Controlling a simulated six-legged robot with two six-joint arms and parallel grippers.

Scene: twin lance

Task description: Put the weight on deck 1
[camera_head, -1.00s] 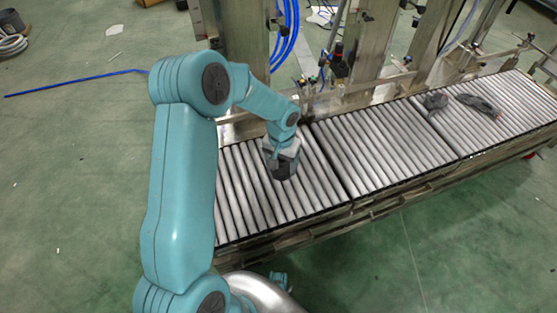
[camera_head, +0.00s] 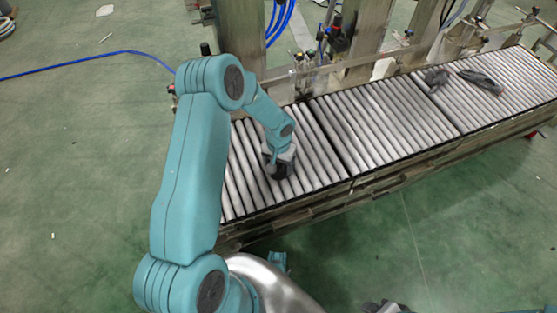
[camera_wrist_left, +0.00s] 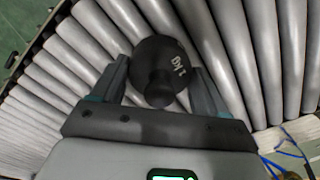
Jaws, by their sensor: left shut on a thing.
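My left gripper (camera_head: 279,166) hangs over the near-left section of a roller conveyor (camera_head: 240,195) in the head view. In the left wrist view its two dark fingers (camera_wrist_left: 158,85) stand either side of a black round weight (camera_wrist_left: 165,58) with a knob and a white "1KG" mark. The gripper is shut on this weight. Rollers show beneath and around it; I cannot tell whether it touches them. In the head view the gripper mostly hides the weight. A grey and dark part at the bottom edge looks like my right gripper (camera_head: 386,307), mostly cut off. No deck label is readable.
The conveyor continues to the right in further roller sections (camera_head: 385,120), the middle one bare. A small dark object (camera_head: 437,77) and a long dark object (camera_head: 482,80) lie on the far-right section. Metal posts (camera_head: 350,40) and blue hoses (camera_head: 285,22) stand behind. Green floor lies in front.

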